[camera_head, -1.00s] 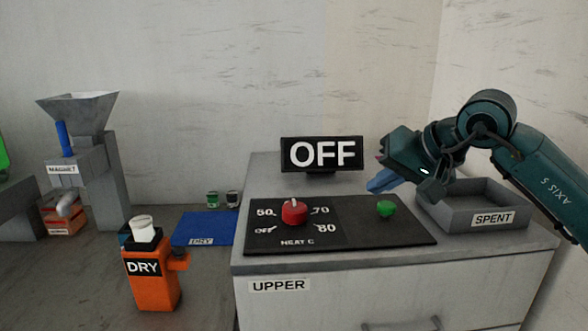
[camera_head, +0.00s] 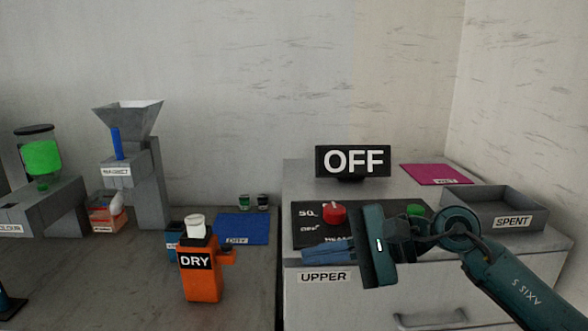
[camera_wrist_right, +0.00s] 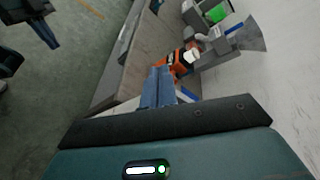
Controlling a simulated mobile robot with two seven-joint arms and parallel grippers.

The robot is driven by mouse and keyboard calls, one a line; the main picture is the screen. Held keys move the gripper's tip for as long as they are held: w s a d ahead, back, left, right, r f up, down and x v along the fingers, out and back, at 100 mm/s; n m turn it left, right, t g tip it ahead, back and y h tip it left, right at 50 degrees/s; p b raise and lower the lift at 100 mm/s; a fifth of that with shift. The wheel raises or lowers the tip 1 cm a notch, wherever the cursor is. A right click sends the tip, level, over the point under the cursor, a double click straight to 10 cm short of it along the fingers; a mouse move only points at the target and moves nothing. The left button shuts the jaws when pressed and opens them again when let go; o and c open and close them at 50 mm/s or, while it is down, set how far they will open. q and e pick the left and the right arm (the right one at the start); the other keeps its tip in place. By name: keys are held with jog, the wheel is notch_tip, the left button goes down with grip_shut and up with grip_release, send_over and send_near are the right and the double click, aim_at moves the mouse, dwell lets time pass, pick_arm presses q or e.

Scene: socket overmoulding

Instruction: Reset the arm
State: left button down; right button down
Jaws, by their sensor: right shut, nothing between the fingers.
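My right gripper (camera_head: 306,255) is in front of the control panel's near edge, with its blue fingers pointing left, shut and empty. It shows in the right wrist view (camera_wrist_right: 159,76), the fingers together. My right arm comes in from the lower right and hides part of the panel (camera_head: 300,238). A dark gripper with blue fingers, seemingly my left gripper (camera_wrist_right: 47,34), hangs at the upper left of the wrist view. Its opening is unclear.
The red knob (camera_head: 334,213), green button (camera_head: 416,210) and OFF sign (camera_head: 353,161) are on the cabinet. The SPENT tray (camera_head: 507,190) looks empty. The orange DRY container (camera_head: 200,280), blue mat (camera_head: 243,228) and hopper (camera_head: 128,118) stand left. A pink mat (camera_head: 436,173) lies behind.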

pick_arm(q)
jog(key=p, duration=0.3)
jog(key=a+r+g+p, duration=0.1)
jog(key=p, duration=0.3)
jog(key=shift+s+m+g+y, duration=0.15)
jog(key=shift+m+g+y, duration=0.15)
jog(key=shift+y, duration=0.1)
pick_arm(e)
jog(key=s+d+f+n+t+h, duration=0.2)
jog(key=s+f, duration=0.4)
jog(key=f, duration=0.3)
jog(key=s+d+f+n+t+h, duration=0.3)
jog(key=s+d+f+n+h, duration=0.2)
jog(key=f, duration=0.5)
jog(key=s+d+f+n+t+h, duration=0.2)
jog(key=s+d+f+n+h, duration=0.1)
jog(key=s+f, duration=0.4)
notch_tip(320, 180, down, 2)
jog(key=shift+d+f+n+t+h, duration=0.15)
jog(key=shift+n+t+h, duration=0.15)
jog(key=shift+n+t, duration=0.1)
